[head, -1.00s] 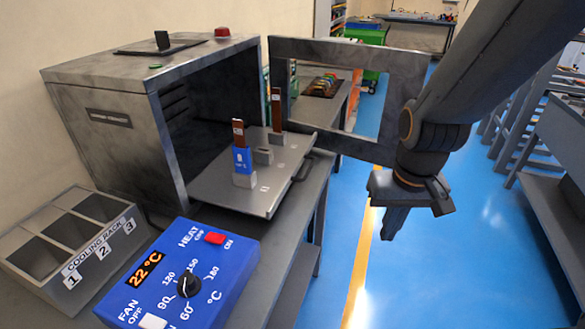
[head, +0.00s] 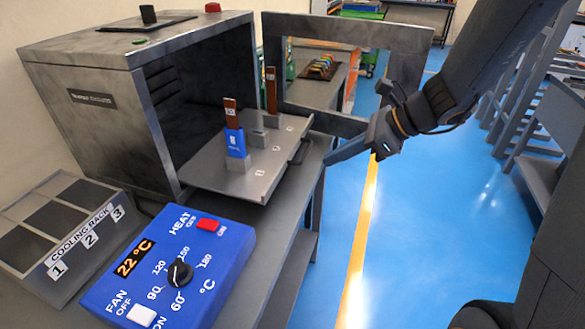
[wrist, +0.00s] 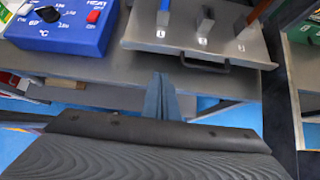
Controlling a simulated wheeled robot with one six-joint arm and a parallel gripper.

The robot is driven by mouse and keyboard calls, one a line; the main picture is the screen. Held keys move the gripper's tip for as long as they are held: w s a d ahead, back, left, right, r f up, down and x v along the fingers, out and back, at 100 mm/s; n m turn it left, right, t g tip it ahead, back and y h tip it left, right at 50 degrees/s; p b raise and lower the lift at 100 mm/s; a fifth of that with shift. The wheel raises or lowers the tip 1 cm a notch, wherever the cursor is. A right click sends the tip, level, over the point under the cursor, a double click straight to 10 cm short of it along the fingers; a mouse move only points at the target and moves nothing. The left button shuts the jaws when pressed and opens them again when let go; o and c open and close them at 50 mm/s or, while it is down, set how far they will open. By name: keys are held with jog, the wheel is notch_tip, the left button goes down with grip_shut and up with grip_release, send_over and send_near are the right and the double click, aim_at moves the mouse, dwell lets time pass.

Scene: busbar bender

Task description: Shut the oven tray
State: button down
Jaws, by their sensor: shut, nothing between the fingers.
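The oven (head: 110,112) stands on the bench with its front open. Its grey tray (head: 222,182) is pulled out and also shows in the wrist view (wrist: 150,38). A dark handle (head: 299,150) is on the tray's front edge; it shows in the wrist view too (wrist: 204,62). On the tray are a bar with a blue sleeve (head: 235,143), another brown bar (head: 271,95) and grey holders. My gripper (head: 328,163) is shut and empty, in front of the tray's handle side. In the wrist view my gripper (wrist: 158,82) points towards the tray edge, apparently just short of the handle.
The oven door (head: 350,30) is a frame swung open behind the tray, close to my arm. A blue control box (head: 170,270) reads 22 °C, and a cooling rack (head: 55,225) stands left of it.

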aim_at(280, 174)
jog(key=x, duration=0.4)
jog(key=a+r+p+x, duration=0.1)
jog(key=x, duration=0.2)
jog(key=r+p+x, duration=0.1)
jog(key=x, duration=0.3)
jog(key=shift+w+a+f, duration=0.3)
jog(key=shift+w+a, duration=0.05)
jog(key=shift+a, duration=0.3)
jog(key=shift+w+a, duration=0.1)
